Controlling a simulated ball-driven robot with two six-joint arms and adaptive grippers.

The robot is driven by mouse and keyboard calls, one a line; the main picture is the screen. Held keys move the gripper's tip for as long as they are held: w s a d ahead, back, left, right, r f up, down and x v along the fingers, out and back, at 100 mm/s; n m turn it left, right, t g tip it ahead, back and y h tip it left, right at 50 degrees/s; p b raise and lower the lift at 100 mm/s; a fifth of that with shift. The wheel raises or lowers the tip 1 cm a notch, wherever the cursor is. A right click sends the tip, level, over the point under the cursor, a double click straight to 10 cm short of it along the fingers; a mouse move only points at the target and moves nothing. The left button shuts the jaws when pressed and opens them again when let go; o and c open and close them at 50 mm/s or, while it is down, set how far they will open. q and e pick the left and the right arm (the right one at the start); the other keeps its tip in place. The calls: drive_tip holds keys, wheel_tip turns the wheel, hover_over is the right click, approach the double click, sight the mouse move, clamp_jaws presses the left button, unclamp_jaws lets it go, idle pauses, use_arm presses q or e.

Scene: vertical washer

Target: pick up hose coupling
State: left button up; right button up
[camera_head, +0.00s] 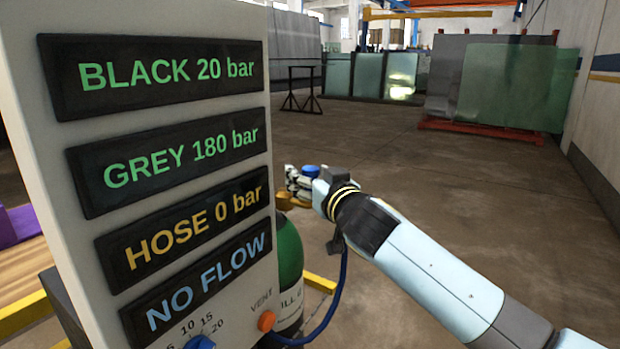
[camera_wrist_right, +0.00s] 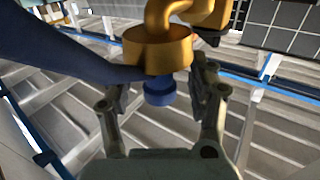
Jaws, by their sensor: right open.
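My right gripper (camera_head: 298,183) reaches in from the right in the head view, just beyond the edge of the grey panel. In the right wrist view my right gripper (camera_wrist_right: 161,84) is open, with one finger on each side of a brass fitting (camera_wrist_right: 157,50). A short blue round piece (camera_wrist_right: 160,92) sits at the fitting's end, between the fingers; it looks like the hose coupling, but I cannot be sure. Contact with the fingers cannot be told. A dark blue hose (camera_wrist_right: 60,45) crosses the upper left. My left gripper is out of view.
The grey panel (camera_head: 222,85) stands close on the left, with pressure readouts, a blue knob (camera_head: 200,342) and an orange vent button (camera_head: 266,321). A green cylinder (camera_head: 289,255) stands behind it. A blue hose (camera_head: 338,290) hangs below my right arm. Open floor (camera_head: 480,220) lies right.

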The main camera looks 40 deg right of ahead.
clamp_jaws()
idle(0.4)
